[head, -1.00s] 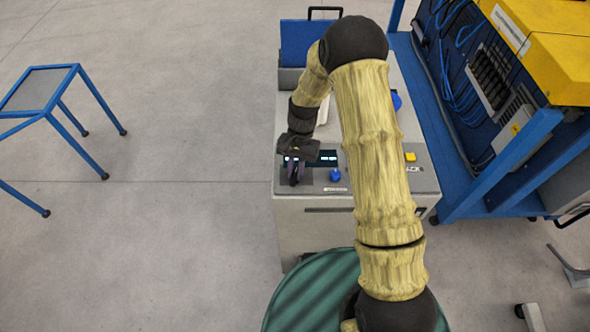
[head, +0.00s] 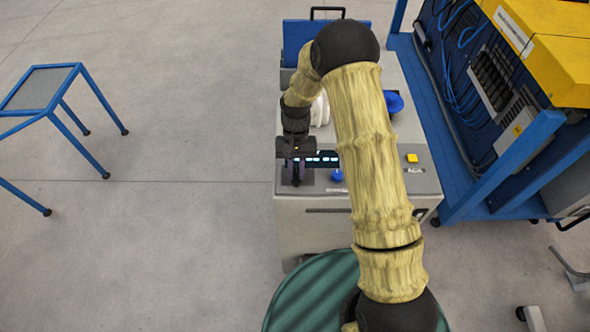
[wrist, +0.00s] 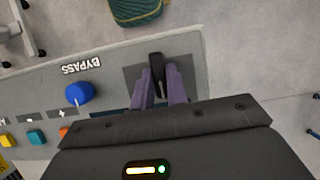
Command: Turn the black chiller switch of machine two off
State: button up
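The black switch (wrist: 156,64) sits on a dark plate on the grey control panel (wrist: 110,67). In the wrist view it lies between the two purple fingers of my gripper (wrist: 160,82), which are close against its sides with little or no gap. In the head view my gripper (head: 296,172) is low over the front left of the machine's top, and it hides most of the switch there. The machine (head: 320,227) is a grey cabinet. No readable label for the switch itself shows.
A blue BYPASS knob (wrist: 79,93) is close beside the switch, also in the head view (head: 337,175). A yellow button (head: 411,158) is farther right. A blue-framed rack (head: 470,195) stands right of the cabinet, a blue-framed table (head: 42,88) left. Floor between is clear.

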jog(key=o, duration=0.4)
jog(key=shift+r, duration=0.1)
jog(key=b+v, duration=0.3)
jog(key=v, duration=1.4)
jog(key=shift+r, duration=0.25)
jog(key=s+d+t, duration=0.3)
jog(key=s+d, duration=0.3)
jog(key=s, duration=0.3)
jog(key=s+d+t, duration=0.4)
jog(key=s+d, duration=0.3)
jog(key=s, duration=0.3)
jog(key=shift+s+f, duration=0.3)
jog(key=shift+f, duration=0.05)
